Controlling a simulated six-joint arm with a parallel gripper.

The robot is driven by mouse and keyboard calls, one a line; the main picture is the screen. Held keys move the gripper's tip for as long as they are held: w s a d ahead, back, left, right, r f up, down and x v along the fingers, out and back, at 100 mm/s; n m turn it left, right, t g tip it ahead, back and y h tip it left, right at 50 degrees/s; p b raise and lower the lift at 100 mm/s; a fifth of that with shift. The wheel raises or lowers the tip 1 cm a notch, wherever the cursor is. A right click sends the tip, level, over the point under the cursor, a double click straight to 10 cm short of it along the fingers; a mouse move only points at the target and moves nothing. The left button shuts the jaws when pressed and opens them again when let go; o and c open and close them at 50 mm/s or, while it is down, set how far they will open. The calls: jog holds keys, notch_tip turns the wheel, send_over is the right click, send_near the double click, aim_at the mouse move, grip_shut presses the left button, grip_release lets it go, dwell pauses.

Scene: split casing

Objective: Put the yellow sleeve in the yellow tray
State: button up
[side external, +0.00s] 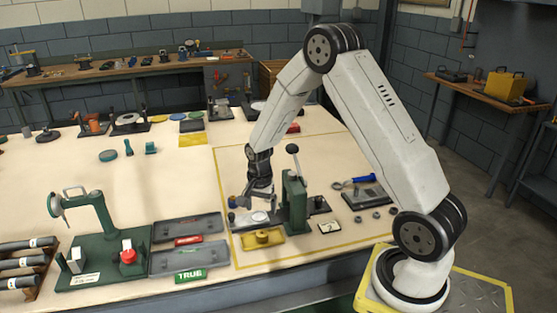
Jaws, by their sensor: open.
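The yellow tray (274,240) lies near the front edge of the table, inside a yellow outline. A small yellow round piece (262,235) shows at its middle; it may be the yellow sleeve, but it is too small to tell whether it is separate from the tray. My gripper (257,203) is open, behind the tray and left of the green lever press (294,200). It hangs over a dark base with a pale round disc (260,217). I see nothing clearly between its fingers.
The press's upright lever stands close to my gripper's right. Left of the outline lie grey trays (187,229) and a green stand (98,235) with a red knob. Small nuts (375,214) and a blue-handled tool (354,182) lie right.

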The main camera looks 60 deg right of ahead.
jog(key=shift+r, duration=1.1)
jog(key=s+a+r+n+t, duration=0.1)
jog(key=s+a+r+n, duration=0.2)
jog(key=s+a+n, duration=0.3)
jog(key=s+a+r+n+t, duration=0.1)
jog(key=s+a+r+n, duration=0.3)
jog(key=s+a+n, duration=0.2)
jog(key=shift+s+a+r+n+t, duration=0.25)
jog(key=shift+a+n, duration=0.85)
jog(key=shift+n, duration=0.6)
jog(key=shift+w+f, duration=0.1)
